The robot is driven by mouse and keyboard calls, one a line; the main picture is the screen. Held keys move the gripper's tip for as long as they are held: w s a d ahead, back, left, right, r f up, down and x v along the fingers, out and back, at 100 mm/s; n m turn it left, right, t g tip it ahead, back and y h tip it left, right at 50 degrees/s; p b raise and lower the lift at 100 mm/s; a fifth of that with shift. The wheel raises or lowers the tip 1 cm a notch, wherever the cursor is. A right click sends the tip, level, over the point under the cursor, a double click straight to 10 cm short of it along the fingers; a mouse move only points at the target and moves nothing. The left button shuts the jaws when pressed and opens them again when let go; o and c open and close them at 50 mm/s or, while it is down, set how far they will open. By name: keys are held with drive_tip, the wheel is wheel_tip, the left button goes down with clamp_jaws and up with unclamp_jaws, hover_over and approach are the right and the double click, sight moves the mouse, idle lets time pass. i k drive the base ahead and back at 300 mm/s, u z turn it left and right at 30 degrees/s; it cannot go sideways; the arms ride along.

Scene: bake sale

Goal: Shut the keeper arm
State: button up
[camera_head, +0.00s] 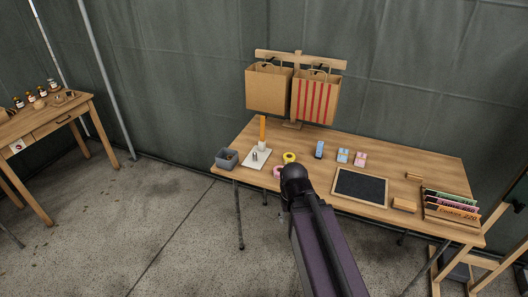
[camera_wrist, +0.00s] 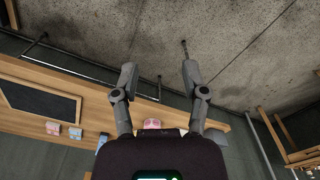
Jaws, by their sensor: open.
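A white base plate (camera_head: 256,160) with an upright orange post (camera_head: 263,131) stands near the left end of the long wooden table. A small grey metal part (camera_head: 255,156) sits on the plate. I cannot tell which part is the keeper arm; it is too small to make out or hidden. A yellow ring (camera_head: 289,157) lies to the right of the plate, and a pink ring (camera_head: 277,171) is partly behind my arm. In the wrist view, my gripper (camera_wrist: 157,72) has its two fingers spread and nothing between the tips. A pink item (camera_wrist: 152,124) shows beyond the gripper.
The wooden table (camera_head: 400,155) also holds a grey bin (camera_head: 226,159), a framed black board (camera_head: 360,187), small boxes (camera_head: 343,155) and a sign rack (camera_head: 452,206). Paper bags (camera_head: 268,88) hang behind. A side table (camera_head: 48,128) with jars stands far left. The concrete floor is open in front.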

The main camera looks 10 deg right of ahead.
sight(263, 118)
drive_tip(key=i, duration=0.15)
drive_tip(key=u, duration=0.05)
drive_tip(key=k, duration=1.35)
drive_tip(key=z, duration=0.4)
drive_tip(key=i, duration=1.75)
drive_tip(key=u, duration=0.5)
